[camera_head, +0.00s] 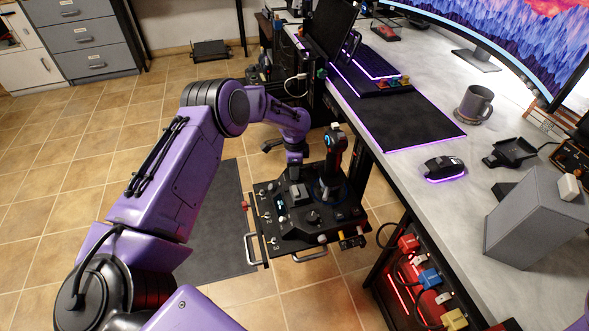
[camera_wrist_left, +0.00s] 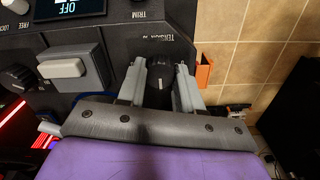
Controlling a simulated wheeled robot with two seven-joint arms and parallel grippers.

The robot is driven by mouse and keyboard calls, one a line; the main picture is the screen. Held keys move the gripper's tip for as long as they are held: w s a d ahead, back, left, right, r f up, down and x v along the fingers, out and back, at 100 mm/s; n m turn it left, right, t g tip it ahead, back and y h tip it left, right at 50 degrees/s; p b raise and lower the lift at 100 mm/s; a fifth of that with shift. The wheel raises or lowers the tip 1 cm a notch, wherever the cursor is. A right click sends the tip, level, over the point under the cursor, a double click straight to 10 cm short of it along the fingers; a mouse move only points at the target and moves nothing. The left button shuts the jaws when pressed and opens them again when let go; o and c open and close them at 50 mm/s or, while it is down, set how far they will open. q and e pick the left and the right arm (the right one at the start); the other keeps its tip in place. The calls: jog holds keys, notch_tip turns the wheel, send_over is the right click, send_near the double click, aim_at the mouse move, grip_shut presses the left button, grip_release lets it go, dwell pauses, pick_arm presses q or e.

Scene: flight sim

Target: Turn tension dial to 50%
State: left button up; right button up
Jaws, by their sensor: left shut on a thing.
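The tension dial (camera_wrist_left: 161,76) is a black ridged knob on the dark control panel, beside an upside-down "TENSION %" label (camera_wrist_left: 152,39) in the left wrist view. My left gripper (camera_wrist_left: 160,70) has one grey finger on each side of the dial and is shut on it. In the head view, my left gripper (camera_head: 294,172) reaches down to the far edge of the control panel (camera_head: 290,232) and hides the dial. The dial's setting cannot be read. My right gripper is out of view.
A joystick (camera_head: 333,150) stands on the panel close to my left gripper. A small lit display (camera_wrist_left: 70,8), a pale rocker switch (camera_wrist_left: 62,68) and another black knob (camera_wrist_left: 18,78) are nearby. The desk (camera_head: 420,170) with its mouse (camera_head: 444,167) lies to the right.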

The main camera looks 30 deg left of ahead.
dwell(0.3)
pick_arm(q)
jog(key=o, duration=1)
jog(key=shift+o, duration=0.2)
notch_tip(320, 180, up, 11)
jog(key=shift+f+p, duration=0.15)
jog(key=shift+p, duration=0.15)
